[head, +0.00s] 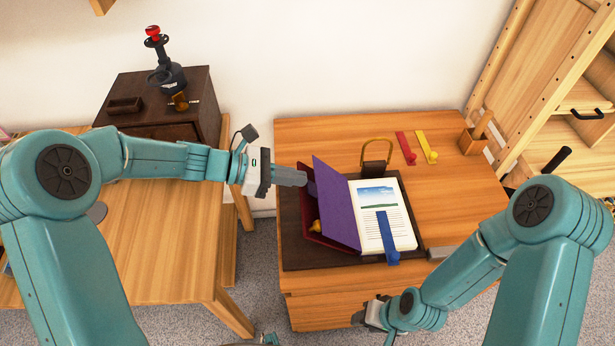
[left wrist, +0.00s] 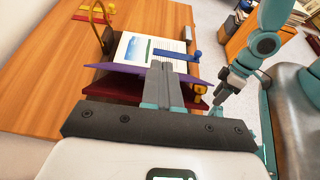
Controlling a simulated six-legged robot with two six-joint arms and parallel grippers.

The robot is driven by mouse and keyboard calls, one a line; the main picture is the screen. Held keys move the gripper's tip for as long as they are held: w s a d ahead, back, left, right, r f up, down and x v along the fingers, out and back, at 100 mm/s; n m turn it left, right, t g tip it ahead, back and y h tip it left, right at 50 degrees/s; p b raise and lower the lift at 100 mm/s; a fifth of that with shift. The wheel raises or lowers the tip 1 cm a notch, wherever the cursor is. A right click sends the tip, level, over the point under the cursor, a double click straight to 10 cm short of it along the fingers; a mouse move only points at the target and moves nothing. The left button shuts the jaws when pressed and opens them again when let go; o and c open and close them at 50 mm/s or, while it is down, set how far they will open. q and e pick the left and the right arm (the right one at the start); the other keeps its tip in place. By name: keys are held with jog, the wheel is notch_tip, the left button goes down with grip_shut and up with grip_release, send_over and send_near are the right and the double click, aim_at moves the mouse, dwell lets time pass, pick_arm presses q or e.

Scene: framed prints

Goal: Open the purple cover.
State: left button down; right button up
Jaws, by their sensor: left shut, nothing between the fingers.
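The purple cover (head: 335,200) stands raised at a slant on the left side of an open book, whose white page (head: 372,222) with a landscape picture faces up. Dark red boards (head: 325,237) lie under and left of the purple cover. My left gripper (head: 304,178) is shut and empty, with its tips at the upper left edge of the purple cover; I cannot tell if they touch. In the left wrist view the purple cover (left wrist: 125,70) lies across and beyond the shut fingers (left wrist: 163,82). My right gripper (head: 372,314) is low at the table's front, its fingers mostly hidden.
The book lies on a dark mat (head: 298,255) on a wooden cabinet top (head: 455,205). A blue bookmark (head: 386,235) lies on the page. A brass-handled block (head: 376,170) stands behind; red (head: 405,147) and yellow (head: 427,147) strips lie farther back.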

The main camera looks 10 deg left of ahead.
pick_arm(q)
jog(key=v, duration=0.7)
jog(key=shift+r, duration=0.45)
